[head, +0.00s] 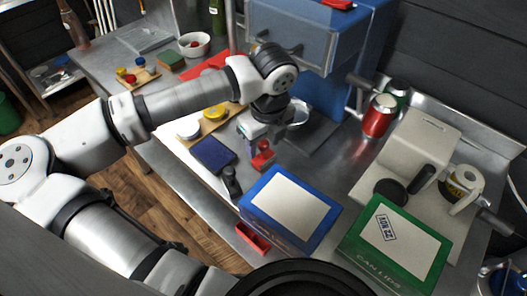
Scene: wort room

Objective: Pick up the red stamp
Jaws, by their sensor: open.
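The red stamp (263,158) stands on the metal counter near the middle of the view, with its upper part close under my gripper. My gripper (258,140) points down right at the stamp and is open. Its fingers are small and partly hidden by the wrist, so I cannot tell whether they touch the stamp or stand around it.
A dark blue pad (213,155) and a black stamp (232,183) lie left of the red stamp. A blue box (288,208) stands in front, and a green box (393,244) is further right. A blue machine (320,75) rises behind. Red can (379,116) stands to the right.

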